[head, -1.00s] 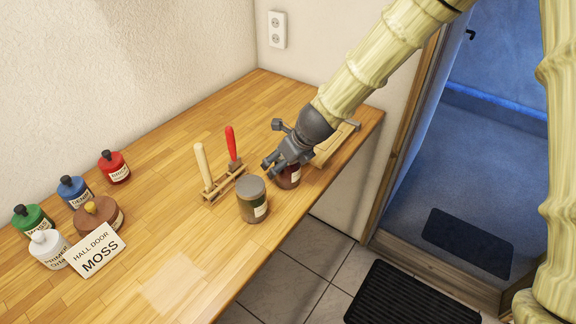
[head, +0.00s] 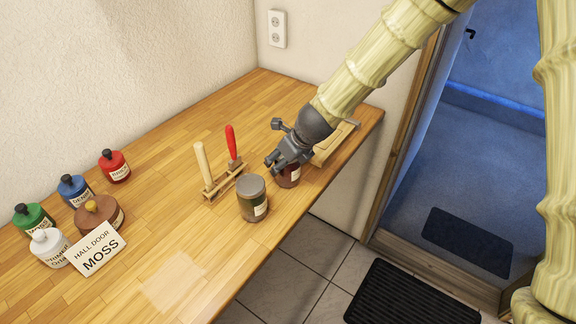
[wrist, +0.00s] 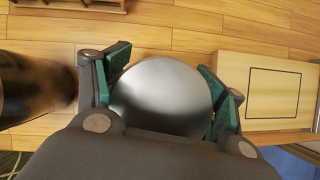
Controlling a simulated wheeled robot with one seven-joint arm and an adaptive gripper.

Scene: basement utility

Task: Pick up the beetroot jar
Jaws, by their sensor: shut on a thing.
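A dark red jar (head: 289,177) stands on the wooden counter near its front edge, mostly hidden under my gripper (head: 280,163). In the wrist view its round silver lid (wrist: 165,92) sits between the green-padded fingers of my gripper (wrist: 168,90), which are shut on it. I see no gap between the jar and the counter, but its base is partly hidden. The part of its label that shows is too small to read. A second jar (head: 252,204), brownish with a grey-green lid and a pale label, stands just left of it.
A wooden rack (head: 226,187) with two upright tools, one red-handled, stands behind the jars. A pale wooden board (head: 335,144) lies to the right. Several paint bottles (head: 72,191) and a "HALL DOOR MOSS" card (head: 97,250) are at the left. The counter's middle is clear.

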